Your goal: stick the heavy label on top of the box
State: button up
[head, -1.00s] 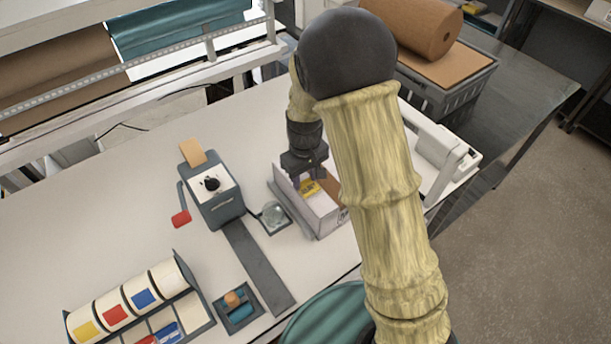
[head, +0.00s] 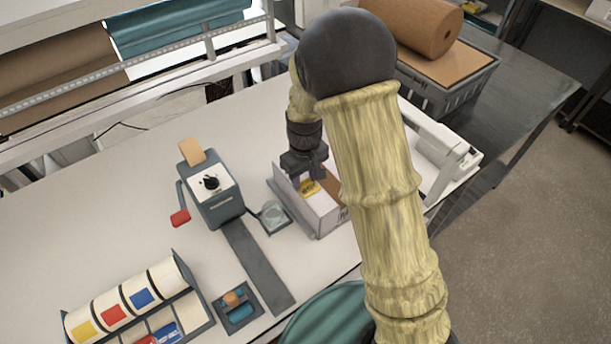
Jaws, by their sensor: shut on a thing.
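The box (head: 322,215) stands on the white table, its pale side facing me and part of it hidden behind my arm. A yellow label (head: 309,188) shows at the top of the box, right under my gripper (head: 307,181). My gripper points down and is shut on the yellow label. I cannot tell whether the label touches the box top or is a little above it. The print on the label is too small to read.
A grey dispenser with a red crank (head: 212,190) and a small glass dish (head: 273,213) stand left of the box. A label roll rack (head: 130,305) and a small tray (head: 238,306) are at the front left. A brown paper roll (head: 425,25) lies behind.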

jog(key=o, duration=1)
jog(key=shift+r+p, duration=1.8)
jog(key=shift+r, duration=0.5)
